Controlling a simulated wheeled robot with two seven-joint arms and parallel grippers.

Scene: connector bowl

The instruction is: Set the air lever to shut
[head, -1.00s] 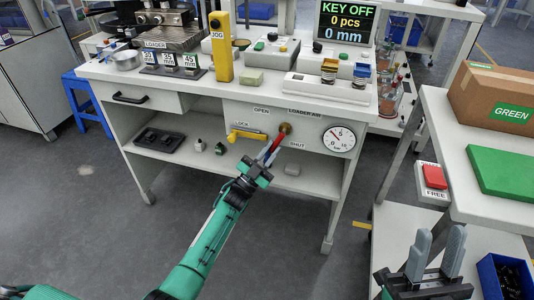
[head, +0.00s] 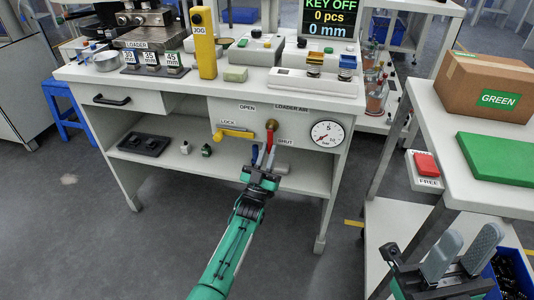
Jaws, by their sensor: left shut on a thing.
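The air lever (head: 269,138) is a red handle on a brass pivot (head: 271,124), on the front panel below the bench top. It hangs almost straight down, just left of the SHUT label (head: 286,142); the OPEN label (head: 247,107) is up and to its left. My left gripper (head: 262,163) is shut on the lower end of the lever, and its fingers hide that end. My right gripper (head: 458,256) is open and empty at the lower right, far from the panel.
A pressure gauge (head: 327,134) sits right of the lever. A yellow LOCK handle (head: 234,134) is to its left. Below, a shelf (head: 220,173) holds a black tray (head: 144,144) and small items. A side table with a box (head: 488,85) stands right.

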